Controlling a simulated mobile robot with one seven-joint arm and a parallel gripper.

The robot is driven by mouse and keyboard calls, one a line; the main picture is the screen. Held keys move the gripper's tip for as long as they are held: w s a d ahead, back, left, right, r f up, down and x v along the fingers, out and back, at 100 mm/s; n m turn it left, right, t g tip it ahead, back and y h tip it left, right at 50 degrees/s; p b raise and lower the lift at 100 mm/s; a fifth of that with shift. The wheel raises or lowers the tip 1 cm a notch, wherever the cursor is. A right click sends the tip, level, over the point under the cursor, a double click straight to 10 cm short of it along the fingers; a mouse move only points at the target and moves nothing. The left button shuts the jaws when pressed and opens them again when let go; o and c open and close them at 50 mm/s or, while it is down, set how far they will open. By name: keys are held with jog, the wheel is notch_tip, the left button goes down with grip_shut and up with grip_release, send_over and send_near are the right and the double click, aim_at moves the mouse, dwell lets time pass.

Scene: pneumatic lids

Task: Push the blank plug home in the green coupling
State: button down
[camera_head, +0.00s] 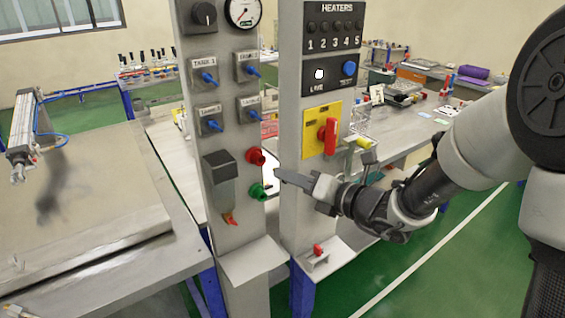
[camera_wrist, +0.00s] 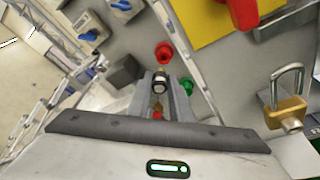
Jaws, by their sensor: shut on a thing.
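The green coupling (camera_head: 257,191) sticks out of the right side of the left grey panel, below the red coupling (camera_head: 255,156). In the wrist view the green coupling (camera_wrist: 186,84) lies just right of my fingertips, and the red coupling (camera_wrist: 164,52) lies straight beyond them. My gripper (camera_head: 282,177) is in front of the gap between the panels, right of the green coupling and slightly higher. In the wrist view my gripper (camera_wrist: 161,86) is shut on a small dark and silver plug (camera_wrist: 159,82), apart from the green coupling. The plug cannot be made out in the head view.
The right panel carries a yellow plate with a red rotary handle (camera_head: 328,136). A padlock (camera_wrist: 288,102) shows at the right of the wrist view. A dark box (camera_head: 220,170) sits left of the couplings. A small ledge with a red knob (camera_head: 318,250) is below.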

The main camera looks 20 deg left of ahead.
notch_tip(320, 180, down, 13)
jog(key=m+b, duration=0.2)
jog(key=m, duration=0.1)
jog(key=shift+s+d+y, duration=0.4)
jog(key=shift+w+d+r+x, duration=0.1)
jog(key=shift+w+x, duration=0.05)
jog(key=shift+x, duration=0.8)
jog(key=shift+w+d+r+x, duration=0.1)
jog(key=shift+w+x, duration=0.1)
jog(key=shift+x, duration=0.7)
jog(key=shift+w+d+r+x, duration=0.1)
jog(key=shift+w+r+x, duration=0.05)
jog(key=shift+x, duration=0.8)
jog(key=shift+w+p+x, duration=0.3)
jog(key=shift+x, duration=1.35)
jog(key=c, duration=1.5)
grip_release()
jog(key=shift+d+r, duration=0.1)
jog(key=shift+d, duration=0.05)
jog(key=shift+d, duration=0.1)
